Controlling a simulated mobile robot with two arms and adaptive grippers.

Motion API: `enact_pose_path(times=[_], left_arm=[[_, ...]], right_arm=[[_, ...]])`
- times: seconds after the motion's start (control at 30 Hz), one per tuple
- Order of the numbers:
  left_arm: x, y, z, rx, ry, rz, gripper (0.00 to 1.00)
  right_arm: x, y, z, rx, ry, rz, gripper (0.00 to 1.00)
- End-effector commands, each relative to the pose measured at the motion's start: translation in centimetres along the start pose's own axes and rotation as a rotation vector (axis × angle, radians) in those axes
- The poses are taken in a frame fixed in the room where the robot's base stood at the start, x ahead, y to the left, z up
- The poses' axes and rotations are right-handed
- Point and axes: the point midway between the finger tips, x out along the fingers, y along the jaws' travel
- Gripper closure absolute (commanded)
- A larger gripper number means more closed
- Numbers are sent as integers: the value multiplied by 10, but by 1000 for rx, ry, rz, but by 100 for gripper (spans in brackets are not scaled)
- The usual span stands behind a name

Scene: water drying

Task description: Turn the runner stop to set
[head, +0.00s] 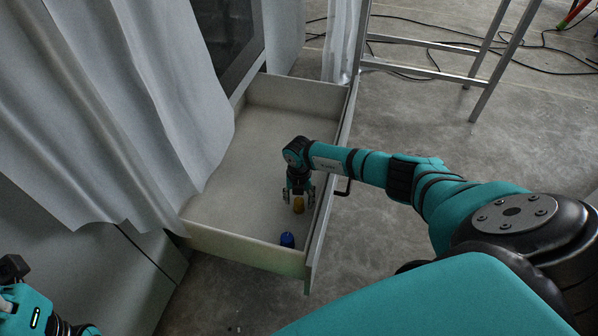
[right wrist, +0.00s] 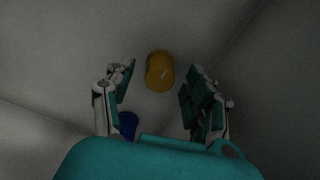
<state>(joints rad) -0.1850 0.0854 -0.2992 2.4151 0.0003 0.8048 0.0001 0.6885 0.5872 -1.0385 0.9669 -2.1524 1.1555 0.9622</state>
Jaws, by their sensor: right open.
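An orange, rounded piece (head: 298,205) with a small pale mark on top is on the floor of the open drawer. It also shows in the right wrist view (right wrist: 160,70), at the top between the fingertips. A blue piece (head: 287,240) is nearer the drawer's front corner; in the right wrist view (right wrist: 128,125) the left finger partly hides it. I cannot tell by label which is the runner stop. My right gripper (head: 299,196) points down, open and empty, over the orange piece. Part of my left arm's end (head: 22,308) shows at lower left; its fingers are unclear.
The pale drawer (head: 240,243) is pulled out; its walls surround both pieces, and its front panel with a dark handle (head: 345,188) is close to my right arm. A white curtain (head: 130,110) hangs over the left side. A metal frame (head: 430,72) stands behind on concrete.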

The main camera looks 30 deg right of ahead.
Motion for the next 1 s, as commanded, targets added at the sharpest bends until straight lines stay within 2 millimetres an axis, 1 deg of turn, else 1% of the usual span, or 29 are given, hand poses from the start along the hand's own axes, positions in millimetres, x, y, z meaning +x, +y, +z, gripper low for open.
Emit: enact_pose_path(times=[0.03,0.2,0.3,0.4,0.5,0.6,1.0], left_arm=[[0,0,0,0,1,0,71],[0,0,0,0,2,-1,71],[0,0,0,0,2,-1,71],[0,0,0,0,2,-1,71],[0,0,0,0,3,-1,71],[0,0,0,0,3,-1,71],[1,0,-1,-1,3,-1,71]], right_arm=[[-12,0,2,-2,-4,2,45],[-50,0,1,-2,-4,2,45],[-68,0,1,-2,-3,1,45],[-82,0,1,0,-2,1,45],[-90,0,0,-1,-1,1,45],[-93,-1,0,0,-1,-1,45],[-94,0,0,0,-1,0,45]])
